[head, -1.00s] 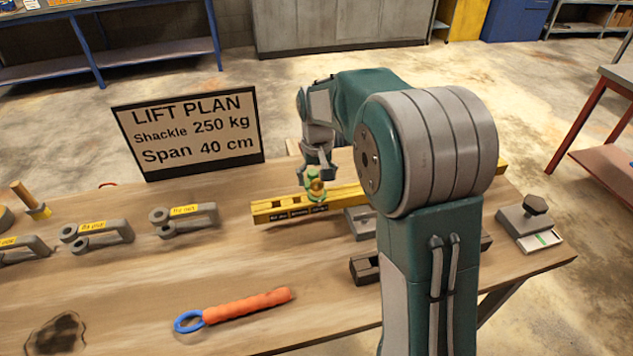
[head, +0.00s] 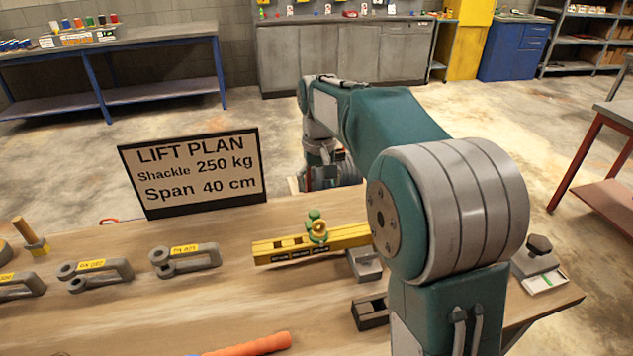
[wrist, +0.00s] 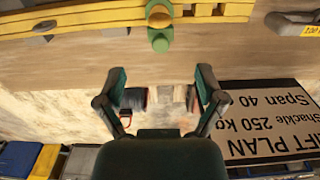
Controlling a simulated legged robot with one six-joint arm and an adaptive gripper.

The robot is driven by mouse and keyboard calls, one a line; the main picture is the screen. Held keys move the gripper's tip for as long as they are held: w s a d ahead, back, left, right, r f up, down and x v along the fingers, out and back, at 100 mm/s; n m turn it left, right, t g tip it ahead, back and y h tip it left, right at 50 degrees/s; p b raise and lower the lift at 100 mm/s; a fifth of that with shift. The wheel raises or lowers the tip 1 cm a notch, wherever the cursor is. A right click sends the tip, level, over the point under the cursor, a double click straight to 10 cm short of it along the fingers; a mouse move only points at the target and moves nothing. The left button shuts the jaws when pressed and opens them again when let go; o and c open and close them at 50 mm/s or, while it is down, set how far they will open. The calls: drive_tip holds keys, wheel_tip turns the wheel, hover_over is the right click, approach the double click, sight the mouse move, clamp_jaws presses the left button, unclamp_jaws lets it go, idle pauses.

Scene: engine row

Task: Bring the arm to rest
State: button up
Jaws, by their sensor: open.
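My gripper (wrist: 161,95) is open and empty in the wrist view, its two dark fingers spread apart above the far edge of the bench. The beam also shows at the top of the wrist view (wrist: 90,15), and the fitting (wrist: 159,28) is apart from the fingers.
A lift plan sign (head: 195,172) stands at the back of the bench, close to the gripper's side in the wrist view. Several grey shackles (head: 95,273) lie at the left. An orange-handled tool (head: 250,346) lies in front. A grey block with a knob (head: 540,262) is at the right.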

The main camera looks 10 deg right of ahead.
drive_tip(key=s+t, duration=0.5)
drive_tip(key=s, duration=2.2)
drive_tip(key=shift+s+r+t, duration=0.25)
drive_tip(key=shift+s+t, duration=0.05)
drive_tip(key=shift+s, duration=0.05)
